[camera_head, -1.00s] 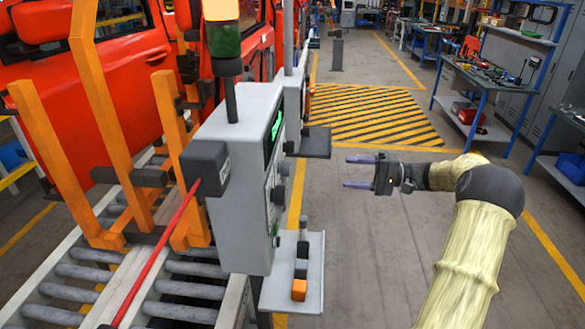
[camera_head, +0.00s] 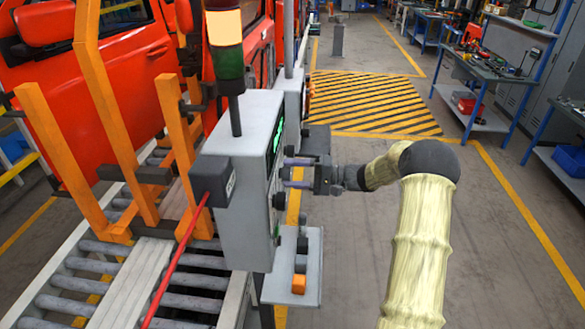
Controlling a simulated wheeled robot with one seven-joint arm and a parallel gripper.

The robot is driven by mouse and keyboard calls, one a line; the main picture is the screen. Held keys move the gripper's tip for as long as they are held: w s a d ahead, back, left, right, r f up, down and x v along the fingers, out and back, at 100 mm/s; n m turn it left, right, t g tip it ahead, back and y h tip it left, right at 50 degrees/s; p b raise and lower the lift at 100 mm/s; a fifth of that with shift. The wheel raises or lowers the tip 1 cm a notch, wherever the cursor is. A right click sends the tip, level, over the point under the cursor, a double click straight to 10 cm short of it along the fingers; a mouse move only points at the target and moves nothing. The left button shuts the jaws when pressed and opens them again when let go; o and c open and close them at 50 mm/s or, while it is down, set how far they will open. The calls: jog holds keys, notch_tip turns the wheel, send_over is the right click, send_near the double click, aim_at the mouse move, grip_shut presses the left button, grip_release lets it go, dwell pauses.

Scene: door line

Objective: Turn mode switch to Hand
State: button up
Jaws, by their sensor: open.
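The grey control box (camera_head: 240,185) stands at the left centre, its front panel facing right and seen at a steep angle. It has a green-lit display (camera_head: 275,139) near the top. A dark knob (camera_head: 279,201) sticks out lower on the panel; I cannot read any labels or tell its setting. My gripper (camera_head: 291,173) is open and empty, its fingers pointing left at the panel, just above this knob. I cannot tell whether the fingertips touch the panel. Part of the panel behind the fingers is hidden.
A small shelf (camera_head: 309,263) below the panel holds an orange block (camera_head: 299,284). A signal lamp (camera_head: 225,45) tops the box. A red rod (camera_head: 180,255) and roller conveyor (camera_head: 75,280) lie left. Workbenches (camera_head: 490,75) stand right. The floor right of the box is clear.

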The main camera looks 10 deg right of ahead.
jog(key=shift+w+a+f, duration=0.1)
jog(key=shift+a, duration=0.05)
jog(key=shift+c, duration=0.2)
jog(key=c, duration=0.3)
jog(key=shift+s, duration=0.2)
jog(key=c, duration=0.6)
jog(key=shift+c, duration=0.2)
